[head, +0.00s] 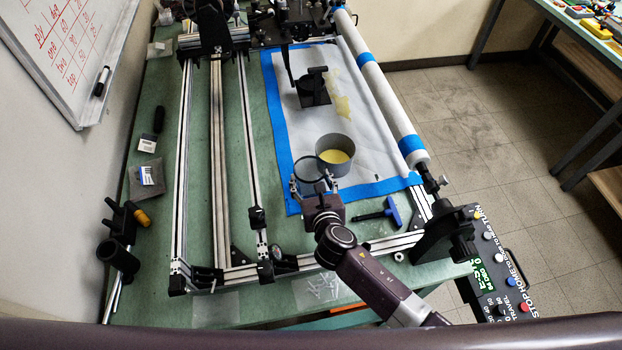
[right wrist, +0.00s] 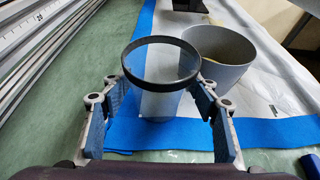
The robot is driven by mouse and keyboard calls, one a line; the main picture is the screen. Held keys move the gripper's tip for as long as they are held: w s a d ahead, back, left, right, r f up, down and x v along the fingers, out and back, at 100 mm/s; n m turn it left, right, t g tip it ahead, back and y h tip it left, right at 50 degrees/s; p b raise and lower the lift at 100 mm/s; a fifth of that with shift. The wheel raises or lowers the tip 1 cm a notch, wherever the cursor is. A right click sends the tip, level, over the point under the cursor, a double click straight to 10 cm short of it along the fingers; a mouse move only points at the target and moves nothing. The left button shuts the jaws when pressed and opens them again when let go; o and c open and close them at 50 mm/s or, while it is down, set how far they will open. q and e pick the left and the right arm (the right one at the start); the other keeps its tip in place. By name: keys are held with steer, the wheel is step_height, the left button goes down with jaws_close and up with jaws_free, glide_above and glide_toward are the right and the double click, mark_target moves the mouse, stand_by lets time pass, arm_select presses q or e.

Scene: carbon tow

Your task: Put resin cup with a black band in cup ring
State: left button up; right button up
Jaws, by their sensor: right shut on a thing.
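The resin cup with a black band (right wrist: 160,95) is clear, with a dark band around its rim. My right gripper (head: 313,186) is shut on it, one finger on each side, and the cup looks upright. It also shows in the head view (head: 308,176), above the near part of the white sheet. I cannot tell whether its bottom touches the sheet. The cup ring (head: 313,84) is on a black stand farther back on the sheet; the stand's base shows at the top of the right wrist view (right wrist: 188,5). My left gripper is not in view.
A grey cup with yellow contents (head: 335,158) stands just right of the held cup. A blue-handled tool (head: 390,212) lies to the right. A long roller (head: 380,90) borders the sheet, rails (head: 217,150) run on the left. Crumpled yellowish film (head: 341,102) lies near the ring stand.

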steer(key=shift+f, duration=0.2)
steer(key=o, duration=1.2)
steer(key=shift+r, duration=0.1)
